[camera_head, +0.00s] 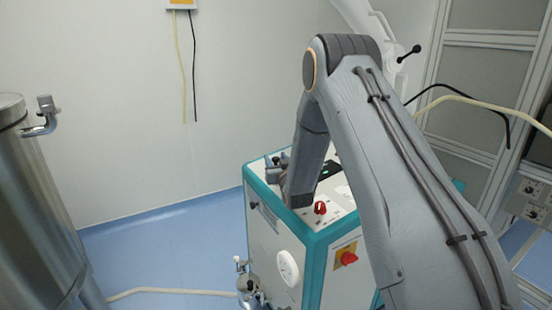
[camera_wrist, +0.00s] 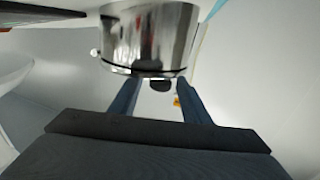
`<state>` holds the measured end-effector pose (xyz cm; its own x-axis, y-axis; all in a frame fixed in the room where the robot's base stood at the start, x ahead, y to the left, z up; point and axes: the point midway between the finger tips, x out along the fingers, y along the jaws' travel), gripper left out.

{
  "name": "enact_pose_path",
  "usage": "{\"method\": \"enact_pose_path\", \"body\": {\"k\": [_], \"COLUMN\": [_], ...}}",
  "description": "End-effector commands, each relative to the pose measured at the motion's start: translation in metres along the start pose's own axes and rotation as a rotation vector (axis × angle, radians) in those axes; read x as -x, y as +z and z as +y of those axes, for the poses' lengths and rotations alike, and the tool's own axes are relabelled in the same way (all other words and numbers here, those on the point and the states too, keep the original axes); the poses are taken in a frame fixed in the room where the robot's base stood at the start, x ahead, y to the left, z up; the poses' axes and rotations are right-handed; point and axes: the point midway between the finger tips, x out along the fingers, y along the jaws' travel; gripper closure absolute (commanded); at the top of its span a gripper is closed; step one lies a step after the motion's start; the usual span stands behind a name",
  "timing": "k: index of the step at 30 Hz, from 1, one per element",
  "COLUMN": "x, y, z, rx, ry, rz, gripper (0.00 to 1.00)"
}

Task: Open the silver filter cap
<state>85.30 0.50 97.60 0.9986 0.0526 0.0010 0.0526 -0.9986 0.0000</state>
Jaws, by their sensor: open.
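A shiny silver cylinder (camera_wrist: 148,40), which looks like the filter cap, fills the top middle of the wrist view. A thin rim runs along its lower edge, and a small dark part shows below it. My gripper (camera_wrist: 157,84) is open, with its two dark fingers pointing at the cylinder's lower edge, one toward each side. I cannot tell whether the fingertips touch it or stand apart. In the head view, my arm bends down over the teal-and-white machine (camera_head: 318,262), and its wrist hides part of the machine's top. The silver cap is not clearly visible there.
The machine bears a red knob (camera_head: 320,207) on top and a red switch (camera_head: 347,258) on its front. Silver fittings (camera_head: 250,287) stand at its lower left. A large steel tank (camera_head: 35,220) is at the far left.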

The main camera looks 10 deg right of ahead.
Motion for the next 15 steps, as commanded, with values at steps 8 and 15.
{"method": "enact_pose_path", "body": {"k": [8, 15], "x": [-0.0024, -0.0023], "y": [0.0005, 0.0005], "z": [-0.0002, -0.0002], "rx": [0.000, 0.000], "ry": [0.000, 0.000], "rz": [-0.001, -0.001], "gripper": [0.57, 0.94]}}
